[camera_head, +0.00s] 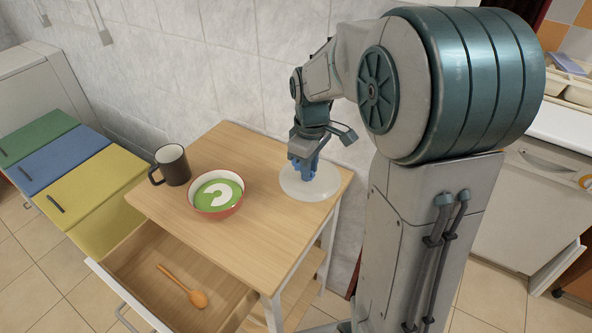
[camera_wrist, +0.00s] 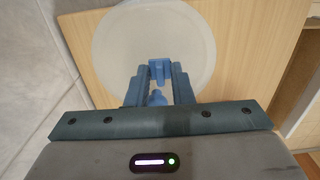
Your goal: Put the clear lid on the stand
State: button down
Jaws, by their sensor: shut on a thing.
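The clear lid (camera_head: 318,188) is a round, whitish see-through disc at the right end of the wooden stand (camera_head: 250,222). My gripper (camera_head: 303,166) points down over the lid's middle, its blue fingers shut on it. In the wrist view the lid (camera_wrist: 125,50) spreads out beyond the fingers (camera_wrist: 157,84), with the wooden top (camera_wrist: 245,50) around part of it.
A red-rimmed bowl (camera_head: 216,213) with green contents and a dark mug (camera_head: 174,166) stand left of the lid. The drawer (camera_head: 150,262) below is open, with a wooden spoon (camera_head: 188,289) inside. A tiled wall (camera_head: 230,70) rises close behind.

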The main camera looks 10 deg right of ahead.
jog(key=w+f, duration=0.1)
jog(key=w, duration=0.1)
jog(key=w+f, duration=0.2)
jog(key=w, duration=0.1)
jog(key=shift+w+a+f+p, duration=0.1)
jog(key=shift+w+f+p, duration=0.05)
jog(key=shift+w+p, duration=0.15)
jog(key=shift+f, duration=2.05)
jog(key=shift+f, duration=0.2)
jog(key=c, duration=1.3)
grip_release()
jog(key=shift+r, duration=0.15)
